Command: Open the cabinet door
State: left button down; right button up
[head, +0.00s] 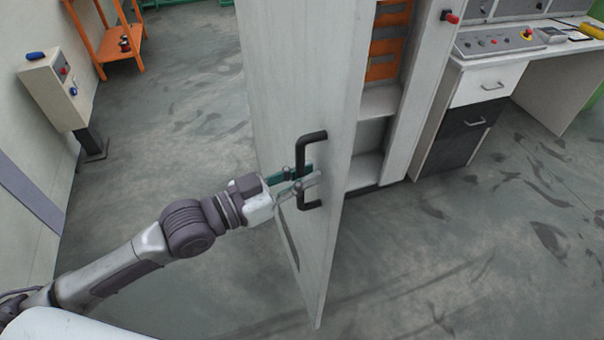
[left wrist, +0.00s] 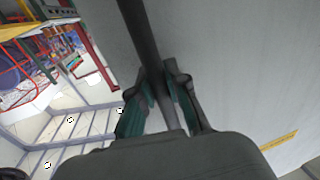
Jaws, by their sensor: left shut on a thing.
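The cabinet door (head: 290,90) is a tall pale grey panel, standing open in the head view. Shelves and orange parts of the cabinet interior (head: 385,100) show to its right. A black bar handle (head: 313,136) is on the door face. My left gripper (head: 304,186) is shut on the handle near its lower half. In the left wrist view the dark handle bar (left wrist: 140,30) runs down between the fingers of the gripper (left wrist: 162,92), in front of the grey door (left wrist: 240,70). The right gripper is not in view.
A control desk (head: 500,45) with drawers stands right of the cabinet. A white box on a post (head: 58,88) and an orange stand (head: 108,45) are at the left. The grey floor (head: 190,120) between them and the door is clear.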

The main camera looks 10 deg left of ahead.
pick_arm(q)
jog(key=c, duration=1.1)
grip_release()
jog(key=shift+d, duration=0.1)
jog(key=shift+c, duration=0.2)
jog(key=shift+s, duration=0.1)
jog(key=shift+s+a, duration=0.2)
jog(key=shift+a, duration=0.2)
jog(key=v, duration=1.1)
jog(key=shift+s, duration=0.1)
